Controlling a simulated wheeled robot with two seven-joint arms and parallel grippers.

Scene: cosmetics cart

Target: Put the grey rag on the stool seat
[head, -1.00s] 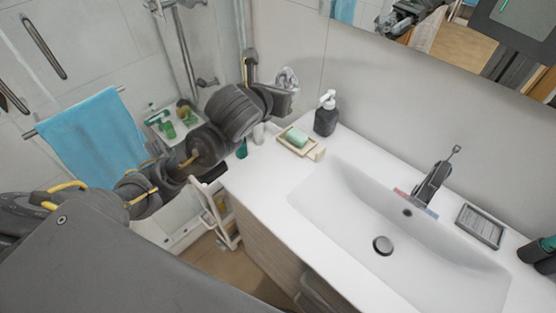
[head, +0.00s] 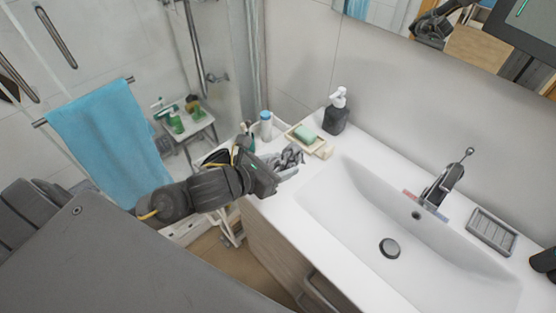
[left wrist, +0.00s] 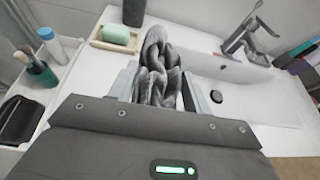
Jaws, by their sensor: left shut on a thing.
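The grey rag (head: 291,157) is bunched up in my left gripper (head: 277,171), above the left end of the white counter. In the left wrist view the rag (left wrist: 158,68) stands out as a twisted, folded bundle between the two fingers (left wrist: 160,88), which are shut on it. In the head view a small white stool (head: 205,122) with green bottles on it stands back in the shower area. White legs (head: 229,235) of another piece show below my left arm; its top is largely hidden. I cannot tell which is the task's stool. My right gripper is not in view.
A soap dish (head: 322,149) with green soap (head: 305,133) and a dark pump bottle (head: 336,114) stand behind the rag. A blue-capped bottle (head: 266,124) is to their left. The sink (head: 345,210) lies right. A blue towel (head: 105,140) hangs left.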

